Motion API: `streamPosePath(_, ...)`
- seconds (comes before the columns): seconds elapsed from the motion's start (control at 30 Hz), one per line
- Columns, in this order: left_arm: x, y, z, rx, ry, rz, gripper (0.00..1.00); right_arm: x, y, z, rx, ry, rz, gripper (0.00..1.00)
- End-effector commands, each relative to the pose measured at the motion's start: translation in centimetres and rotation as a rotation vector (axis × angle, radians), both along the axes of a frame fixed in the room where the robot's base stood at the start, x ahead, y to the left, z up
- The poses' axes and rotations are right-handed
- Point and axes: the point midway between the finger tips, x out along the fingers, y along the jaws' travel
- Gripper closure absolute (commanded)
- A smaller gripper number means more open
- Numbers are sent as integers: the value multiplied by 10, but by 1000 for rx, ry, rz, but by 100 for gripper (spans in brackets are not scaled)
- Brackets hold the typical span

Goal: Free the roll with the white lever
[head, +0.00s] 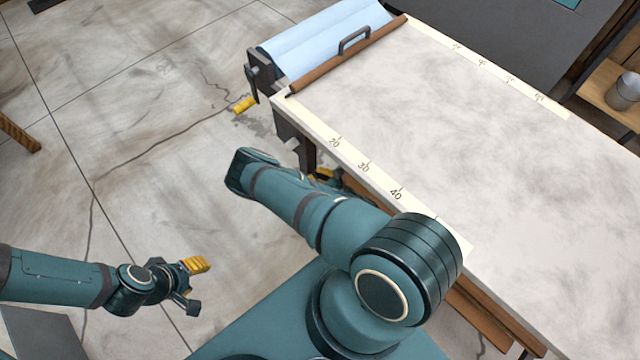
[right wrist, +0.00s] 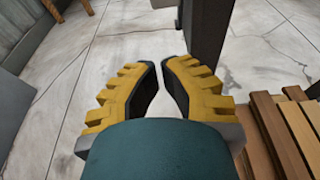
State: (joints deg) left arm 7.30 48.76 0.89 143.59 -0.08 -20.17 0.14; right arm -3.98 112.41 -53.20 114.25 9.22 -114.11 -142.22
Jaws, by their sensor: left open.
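A light blue roll (head: 325,40) lies across the far end of the pale table, by a brown bar (head: 335,62) with a dark handle (head: 354,40). A dark bracket (head: 262,78) holds its near end. A small pale piece (head: 292,144) sticks out at the table corner below; I cannot tell whether it is the white lever. My left gripper (head: 195,285) is open and empty over the floor, away from the table. My right gripper (right wrist: 161,75) has a narrow gap between its yellow fingers, nothing visible between them. In the head view, my right arm and the table edge partly hide it.
The pale table (head: 500,150) has a numbered scale along its edge and a clear top. A yellow piece (head: 243,104) shows beside the bracket. A dark table leg (right wrist: 207,40) and wooden slats (right wrist: 290,125) are close to my right gripper.

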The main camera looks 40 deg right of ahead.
Motion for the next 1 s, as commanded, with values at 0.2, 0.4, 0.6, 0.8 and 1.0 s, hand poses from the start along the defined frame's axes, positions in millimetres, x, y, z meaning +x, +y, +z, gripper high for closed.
streamPosePath(0.2, 5, 1, -28, 3, -13, 3, 53, 16, 2, -7, 2, -4, 0, 100)
streamPosePath(0.4, 7, 1, -34, 3, -16, 4, 53, 55, 5, -16, 3, -4, 1, 100)
streamPosePath(0.6, 8, 1, -37, 4, -18, 4, 53, 82, 7, -3, 2, -3, 2, 100)
streamPosePath(0.8, 8, 1, -38, 4, -19, 4, 53, 93, 8, 3, 1, 0, 2, 100)
streamPosePath(1.0, 8, 1, -38, 4, -19, 4, 53, 94, 8, 4, 1, 1, 2, 100)
